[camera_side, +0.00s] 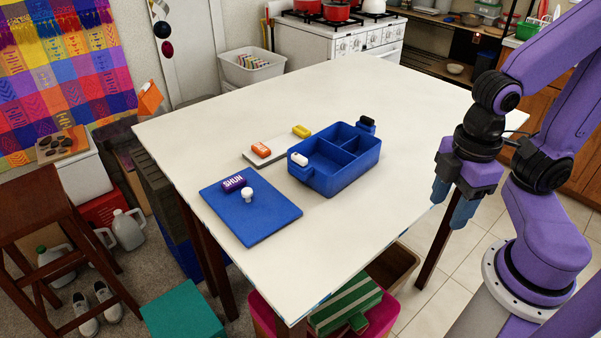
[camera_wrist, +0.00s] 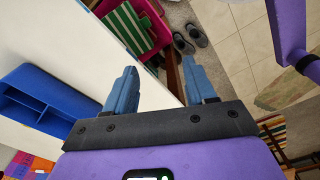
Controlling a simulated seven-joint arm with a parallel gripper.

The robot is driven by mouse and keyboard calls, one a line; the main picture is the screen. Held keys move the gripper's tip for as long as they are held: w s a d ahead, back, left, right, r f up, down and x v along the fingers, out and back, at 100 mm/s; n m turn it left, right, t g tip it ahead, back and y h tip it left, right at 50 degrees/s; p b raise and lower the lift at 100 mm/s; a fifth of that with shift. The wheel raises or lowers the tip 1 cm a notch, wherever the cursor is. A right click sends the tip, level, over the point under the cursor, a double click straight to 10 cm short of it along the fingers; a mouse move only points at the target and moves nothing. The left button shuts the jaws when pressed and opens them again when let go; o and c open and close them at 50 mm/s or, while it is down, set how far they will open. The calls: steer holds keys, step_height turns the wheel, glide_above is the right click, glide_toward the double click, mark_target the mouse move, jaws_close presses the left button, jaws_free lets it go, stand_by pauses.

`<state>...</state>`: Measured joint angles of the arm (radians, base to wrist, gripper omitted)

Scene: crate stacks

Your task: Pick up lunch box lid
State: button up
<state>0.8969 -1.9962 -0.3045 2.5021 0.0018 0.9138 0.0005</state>
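My gripper (camera_side: 452,205) hangs at the table's right edge, away from the lid. In the wrist view its two blue fingers (camera_wrist: 163,85) are apart with nothing between them. The lid is not in the wrist view.
A white piece and a black piece sit at the lunch box's ends. The table (camera_side: 360,240) is clear toward its right and front.

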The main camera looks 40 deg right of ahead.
step_height(320, 180, up, 9)
steer(key=n, duration=0.5)
glide_above(247, 190)
step_height(247, 190, down, 16)
steer(key=shift+f, duration=0.2)
jaws_close()
